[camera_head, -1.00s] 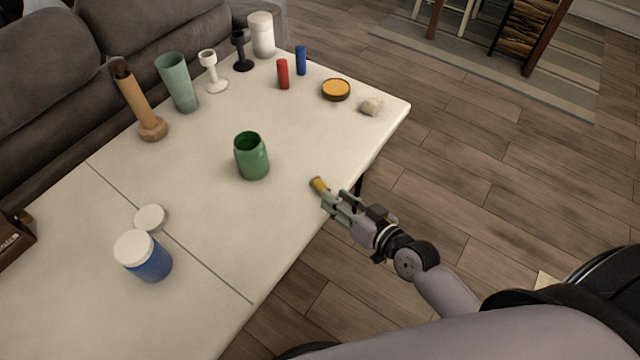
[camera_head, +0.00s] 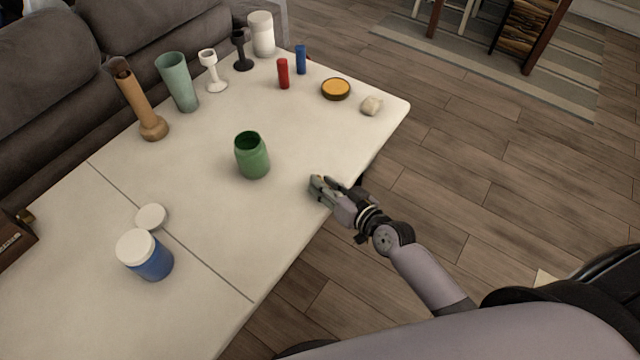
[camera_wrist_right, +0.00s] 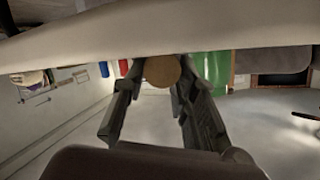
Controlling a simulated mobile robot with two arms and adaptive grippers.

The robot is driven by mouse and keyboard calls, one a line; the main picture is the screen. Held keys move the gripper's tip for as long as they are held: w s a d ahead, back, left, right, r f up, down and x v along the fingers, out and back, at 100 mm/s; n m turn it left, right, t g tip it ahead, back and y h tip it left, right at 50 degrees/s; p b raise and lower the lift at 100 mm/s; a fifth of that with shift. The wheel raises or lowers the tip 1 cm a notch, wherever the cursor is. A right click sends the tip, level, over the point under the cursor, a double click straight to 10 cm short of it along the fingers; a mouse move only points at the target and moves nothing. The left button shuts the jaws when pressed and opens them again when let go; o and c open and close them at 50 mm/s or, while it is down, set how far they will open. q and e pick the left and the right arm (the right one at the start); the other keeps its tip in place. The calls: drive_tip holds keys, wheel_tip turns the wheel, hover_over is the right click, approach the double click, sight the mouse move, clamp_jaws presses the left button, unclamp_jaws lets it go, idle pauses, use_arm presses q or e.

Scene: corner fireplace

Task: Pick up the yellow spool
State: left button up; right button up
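My right gripper (camera_head: 320,184) is at the near right edge of the white table (camera_head: 215,225), to the right of the green jar. In the right wrist view the round tan-yellow end of the yellow spool (camera_wrist_right: 161,71) shows between the two fingertips, with a finger close on each side. I cannot tell whether the fingers press on it. In the head view the spool is hidden by the gripper. My left gripper is not in view.
The green jar (camera_head: 252,156) stands a little left of my right gripper. A blue jar with a white lid (camera_head: 147,254) and a loose white lid (camera_head: 151,217) are further left. A red cylinder (camera_head: 283,74), an orange-topped dish (camera_head: 335,89) and a pale lump (camera_head: 371,105) are behind.

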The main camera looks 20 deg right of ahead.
drive_tip(key=shift+c, duration=1.2)
drive_tip(key=shift+r, duration=0.6)
wheel_tip(320, 180, up, 19)
drive_tip(key=p, duration=0.3)
drive_tip(key=shift+p, duration=0.3)
